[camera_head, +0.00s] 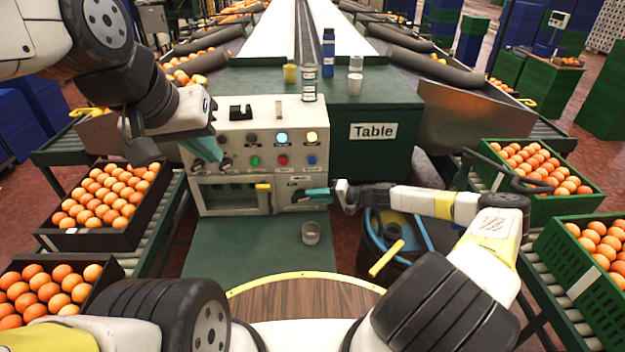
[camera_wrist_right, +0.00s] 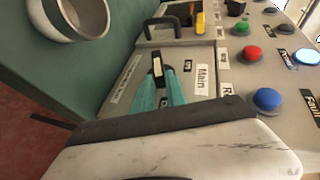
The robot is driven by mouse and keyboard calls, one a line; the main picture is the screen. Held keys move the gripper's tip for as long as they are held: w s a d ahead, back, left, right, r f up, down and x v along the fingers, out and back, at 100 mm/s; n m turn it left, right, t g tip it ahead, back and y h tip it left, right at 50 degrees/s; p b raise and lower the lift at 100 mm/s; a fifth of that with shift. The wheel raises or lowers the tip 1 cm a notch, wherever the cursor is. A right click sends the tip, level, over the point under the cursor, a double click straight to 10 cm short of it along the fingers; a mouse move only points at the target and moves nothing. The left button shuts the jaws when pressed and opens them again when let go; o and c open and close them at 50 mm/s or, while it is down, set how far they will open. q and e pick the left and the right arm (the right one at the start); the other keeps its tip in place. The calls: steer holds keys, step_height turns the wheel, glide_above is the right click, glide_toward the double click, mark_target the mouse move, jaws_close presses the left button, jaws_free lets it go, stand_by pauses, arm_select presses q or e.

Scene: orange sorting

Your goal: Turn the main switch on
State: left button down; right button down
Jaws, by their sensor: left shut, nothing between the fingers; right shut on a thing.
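The control panel (camera_head: 235,165) stands in the middle with lamps, buttons and knobs. The main switch (camera_wrist_right: 157,68) is a dark knob with a pale mark on the panel's lower front, beside a "Main" label (camera_wrist_right: 203,79). My right gripper (camera_head: 307,195) reaches in from the right. In the right wrist view its teal fingers (camera_wrist_right: 165,82) are shut on the main switch and partly hide it. I cannot tell the switch's on or off position. My left gripper (camera_head: 205,152) is shut and empty before the panel's left side, near its black knobs.
A yellow handle (camera_head: 263,187) sits left of the main switch. A cup (camera_head: 310,233) stands on the green surface below. Bottles stand on the green table block (camera_head: 405,120). Orange crates (camera_head: 120,240) line the left, and green crates (camera_head: 495,180) line the right.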

steer(key=shift+s+a+f, duration=0.1)
steer(key=shift+a, duration=0.05)
steer(key=c, duration=1.4)
jaws_free()
steer(key=shift+o, duration=0.2)
steer(key=s+r, duration=0.2)
steer(key=s, duration=0.6)
steer(key=s+a+r, duration=0.1)
steer(key=s+r, duration=0.2)
steer(key=s, duration=0.5)
